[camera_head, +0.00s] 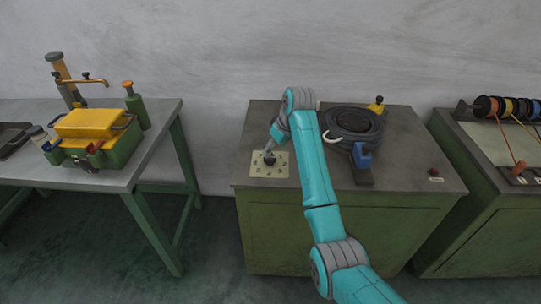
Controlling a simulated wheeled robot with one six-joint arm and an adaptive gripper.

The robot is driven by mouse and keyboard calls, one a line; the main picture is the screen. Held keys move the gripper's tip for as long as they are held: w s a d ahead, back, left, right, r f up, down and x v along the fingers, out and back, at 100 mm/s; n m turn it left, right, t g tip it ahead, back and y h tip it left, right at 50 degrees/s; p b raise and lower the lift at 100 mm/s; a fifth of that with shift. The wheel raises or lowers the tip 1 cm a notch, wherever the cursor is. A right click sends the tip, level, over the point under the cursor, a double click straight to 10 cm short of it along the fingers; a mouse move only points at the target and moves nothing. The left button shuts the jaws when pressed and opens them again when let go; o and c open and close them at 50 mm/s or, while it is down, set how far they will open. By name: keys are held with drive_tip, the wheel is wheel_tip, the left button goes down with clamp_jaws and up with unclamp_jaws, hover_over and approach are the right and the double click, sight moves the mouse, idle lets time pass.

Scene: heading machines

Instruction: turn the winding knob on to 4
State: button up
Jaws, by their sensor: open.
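A pale square dial plate (257,168) with dark marks lies at the left of the middle bench's top. My teal arm reaches over the bench from the front, and my gripper (269,158) is a small dark shape right over the plate. The winding knob is not clearly distinguishable, as my gripper covers the plate's middle. My gripper is open, but I cannot tell whether its fingers stand around the knob or touch it. The marks are too small to read, so the knob's setting cannot be told.
On the middle bench (410,177) are a coil of dark cable (352,124), a blue clamp (361,156) and a red button (434,172). A yellow and green box (95,123) is on the left table. Coloured spools (497,107) stand on the right bench.

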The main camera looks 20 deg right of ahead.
sight(270, 157)
drive_tip(key=x, duration=0.5)
drive_tip(key=shift+w+f, duration=0.1)
drive_tip(key=shift+f, duration=0.3)
drive_tip(key=c, duration=1.1)
